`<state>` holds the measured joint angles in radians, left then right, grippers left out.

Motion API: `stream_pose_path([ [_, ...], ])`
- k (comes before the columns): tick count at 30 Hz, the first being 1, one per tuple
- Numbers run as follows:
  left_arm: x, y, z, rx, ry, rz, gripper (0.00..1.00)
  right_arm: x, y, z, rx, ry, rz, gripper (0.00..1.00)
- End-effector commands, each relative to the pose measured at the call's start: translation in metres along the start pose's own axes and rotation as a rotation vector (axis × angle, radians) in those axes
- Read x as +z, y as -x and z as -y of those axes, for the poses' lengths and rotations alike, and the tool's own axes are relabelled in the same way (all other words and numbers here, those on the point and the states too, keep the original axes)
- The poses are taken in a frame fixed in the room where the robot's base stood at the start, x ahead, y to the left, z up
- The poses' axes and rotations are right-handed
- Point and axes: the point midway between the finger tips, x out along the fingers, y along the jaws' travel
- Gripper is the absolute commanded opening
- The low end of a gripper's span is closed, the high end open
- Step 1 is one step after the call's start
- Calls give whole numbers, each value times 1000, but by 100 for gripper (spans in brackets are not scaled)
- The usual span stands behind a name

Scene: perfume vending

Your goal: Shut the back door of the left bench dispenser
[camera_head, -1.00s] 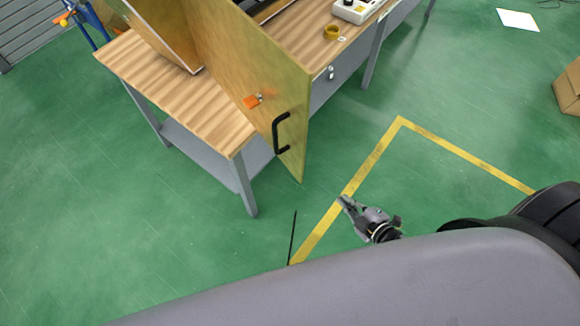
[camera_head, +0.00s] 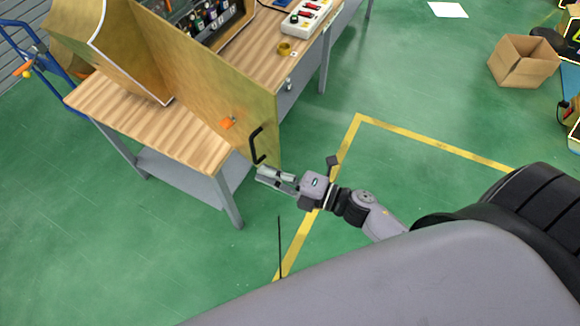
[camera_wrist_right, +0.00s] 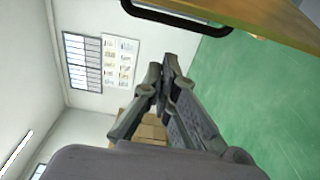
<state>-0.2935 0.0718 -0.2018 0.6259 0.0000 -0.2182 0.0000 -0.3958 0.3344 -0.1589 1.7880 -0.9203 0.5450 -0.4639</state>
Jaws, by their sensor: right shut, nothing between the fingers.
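The left bench dispenser (camera_head: 110,45) is a wooden box on the workbench. Its back door (camera_head: 190,75) stands open, swung out past the bench's front edge. The door carries a black handle (camera_head: 256,147) and an orange latch piece (camera_head: 228,122). My right gripper (camera_head: 262,173) is shut and empty, just below the handle's lower end; whether it touches the door is unclear. In the right wrist view, the closed fingers (camera_wrist_right: 168,75) show below the black handle (camera_wrist_right: 180,18) and door edge (camera_wrist_right: 265,20), with a visible gap. My left gripper is not in view.
The workbench (camera_head: 150,125) holds bottles (camera_head: 215,15), a yellow tape roll (camera_head: 284,49) and a white switch box (camera_head: 307,17). A cardboard box (camera_head: 523,60) sits on the floor at right. The green floor in front of the bench is mostly clear.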

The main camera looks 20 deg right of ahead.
Motion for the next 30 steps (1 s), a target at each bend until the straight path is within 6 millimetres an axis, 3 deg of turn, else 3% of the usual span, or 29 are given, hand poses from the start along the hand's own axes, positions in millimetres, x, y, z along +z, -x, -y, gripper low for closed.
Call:
stream_pose_path([
  [2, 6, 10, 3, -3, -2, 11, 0, 0, -17, -4, 2, -1, 1, 0],
  [9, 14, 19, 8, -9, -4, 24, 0, 32, -1, 0, -3, -1, 2, 0],
  [24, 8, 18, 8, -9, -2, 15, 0, 39, 2, 1, -1, -1, 1, 0],
  [30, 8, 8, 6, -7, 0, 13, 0, 52, 8, 4, -2, 3, -19, 0],
])
